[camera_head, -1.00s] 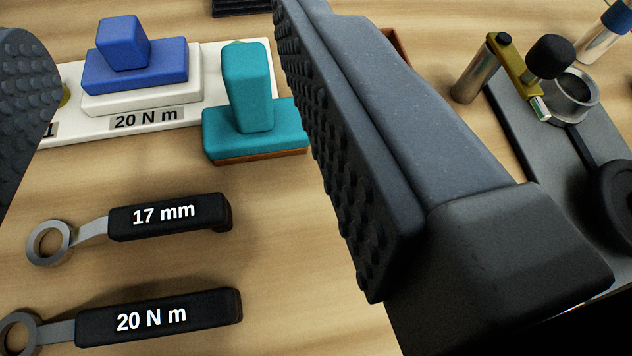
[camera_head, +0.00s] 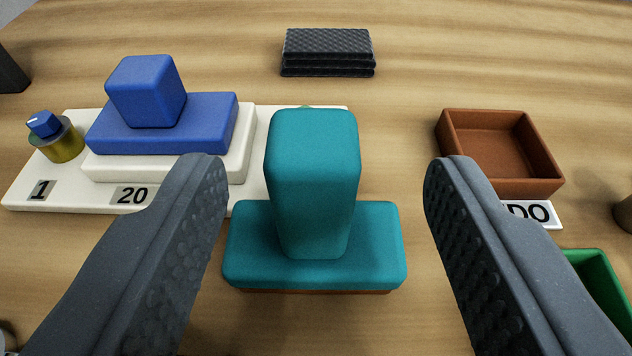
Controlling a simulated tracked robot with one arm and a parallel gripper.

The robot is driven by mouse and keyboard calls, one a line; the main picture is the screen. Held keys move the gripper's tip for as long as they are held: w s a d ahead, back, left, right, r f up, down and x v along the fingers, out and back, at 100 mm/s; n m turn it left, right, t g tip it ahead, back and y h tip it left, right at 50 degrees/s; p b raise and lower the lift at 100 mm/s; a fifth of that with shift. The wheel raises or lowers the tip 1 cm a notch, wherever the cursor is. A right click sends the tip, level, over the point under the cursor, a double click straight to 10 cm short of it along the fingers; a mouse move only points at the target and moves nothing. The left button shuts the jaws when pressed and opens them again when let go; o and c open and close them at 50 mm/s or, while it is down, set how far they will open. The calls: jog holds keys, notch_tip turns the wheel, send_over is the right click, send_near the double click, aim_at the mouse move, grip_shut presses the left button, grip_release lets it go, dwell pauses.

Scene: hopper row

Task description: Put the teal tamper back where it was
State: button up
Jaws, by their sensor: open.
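The teal tamper (camera_head: 315,245) stands upright on the wooden table, in the middle of the view. It has a wide flat base with a thin brown underside and a tall block handle. It stands in front of the right end of a white board and hides part of it. My gripper (camera_head: 325,175) is open, with one finger on each side of the tamper. Gaps show between both fingers and the tamper, and I see no contact.
The white board (camera_head: 70,195) carries a blue block tool (camera_head: 160,125) on a white pad and a small blue-topped brass piece (camera_head: 56,137). A dark ribbed stack (camera_head: 328,52) lies behind. A brown tray (camera_head: 500,188) and a green bin (camera_head: 598,283) stand at the right.

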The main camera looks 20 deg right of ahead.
aim_at(314, 135)
jog(key=shift+a+f+x, duration=0.1)
jog(key=shift+x, duration=1.45)
jog(key=shift+a+f+x, duration=0.1)
jog(key=shift+f+x, duration=0.05)
jog(key=shift+x, duration=1.4)
jog(key=shift+f, duration=0.1)
grip_shut()
